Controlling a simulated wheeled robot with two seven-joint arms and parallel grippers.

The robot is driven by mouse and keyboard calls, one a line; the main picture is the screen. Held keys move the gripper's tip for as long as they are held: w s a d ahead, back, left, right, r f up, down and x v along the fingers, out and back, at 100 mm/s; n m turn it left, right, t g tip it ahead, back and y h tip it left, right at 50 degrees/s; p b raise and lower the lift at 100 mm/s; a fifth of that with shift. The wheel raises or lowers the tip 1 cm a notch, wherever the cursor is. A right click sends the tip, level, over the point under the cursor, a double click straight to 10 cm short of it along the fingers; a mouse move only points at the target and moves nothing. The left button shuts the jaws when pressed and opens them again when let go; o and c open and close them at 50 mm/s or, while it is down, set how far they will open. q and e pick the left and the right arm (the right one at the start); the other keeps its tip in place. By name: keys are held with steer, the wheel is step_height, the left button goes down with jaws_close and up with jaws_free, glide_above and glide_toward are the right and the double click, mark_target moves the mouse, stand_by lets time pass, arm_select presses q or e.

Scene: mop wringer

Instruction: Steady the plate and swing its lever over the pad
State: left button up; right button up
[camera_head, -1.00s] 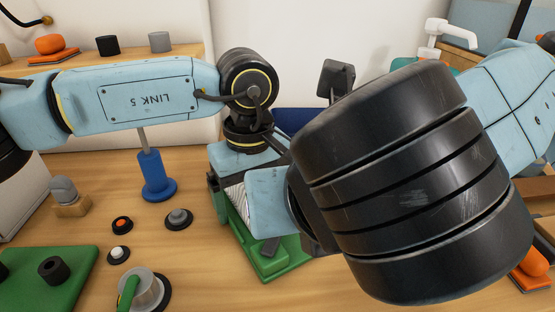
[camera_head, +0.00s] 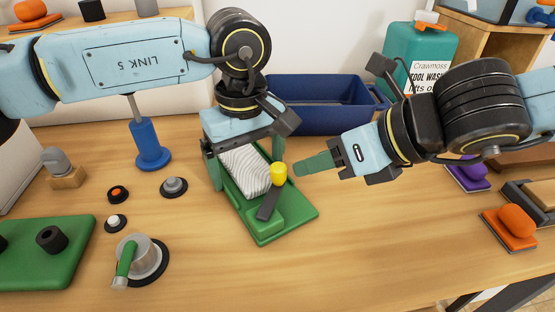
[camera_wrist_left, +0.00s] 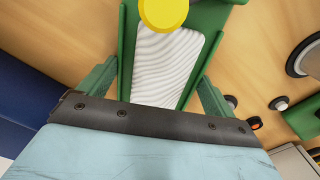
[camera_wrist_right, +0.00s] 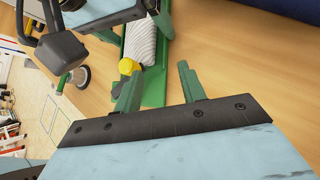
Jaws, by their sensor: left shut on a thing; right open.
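The green plate (camera_head: 290,212) lies on the table and carries a white ribbed pad (camera_head: 243,168). Its dark lever (camera_head: 268,205) is at the plate's near end, with a yellow knob (camera_head: 278,173) raised at the pad's right edge. My left gripper (camera_head: 245,160) straddles the plate's far part from above and is shut on its sides; the left wrist view shows a finger along each side of the pad (camera_wrist_left: 168,65). My right gripper (camera_head: 312,163) is open and empty, just right of the knob and apart from it. In the right wrist view the knob (camera_wrist_right: 128,66) appears beyond the left finger.
A blue bin (camera_head: 318,105) and a teal bottle (camera_head: 418,55) stand behind. A blue post (camera_head: 150,148), small buttons (camera_head: 173,187) and a metal cup with green handle (camera_head: 138,258) are to the left. Orange (camera_head: 515,222) and purple (camera_head: 468,172) objects lie right. Table in front is clear.

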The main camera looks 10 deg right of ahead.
mark_target(278, 166)
steer(key=shift+w+d+f+n+y, duration=0.1)
steer(key=shift+w+d+n+y, duration=0.2)
steer(key=shift+w+n+y, duration=0.25)
steer(key=n+y, duration=0.2)
steer(key=y, duration=0.1)
steer(key=shift+a+f, duration=0.1)
steer(key=shift+s+a+n+y, duration=0.15)
steer(key=shift+n+y, duration=0.5)
steer(key=shift+s+n+y, duration=0.5)
steer(key=shift+n+y, duration=0.5)
steer(key=shift+y, duration=0.2)
steer(key=shift+s+d+n+g+y, duration=0.2)
steer(key=shift+s+n+y, duration=0.25)
steer(key=shift+n+y, duration=0.05)
steer(key=shift+s+d+n+g+y, duration=0.2)
steer(key=shift+s+n+y, duration=0.2)
steer(key=shift+n+y, duration=0.1)
steer(key=shift+x, duration=3.7)
steer(key=shift+c, duration=0.3)
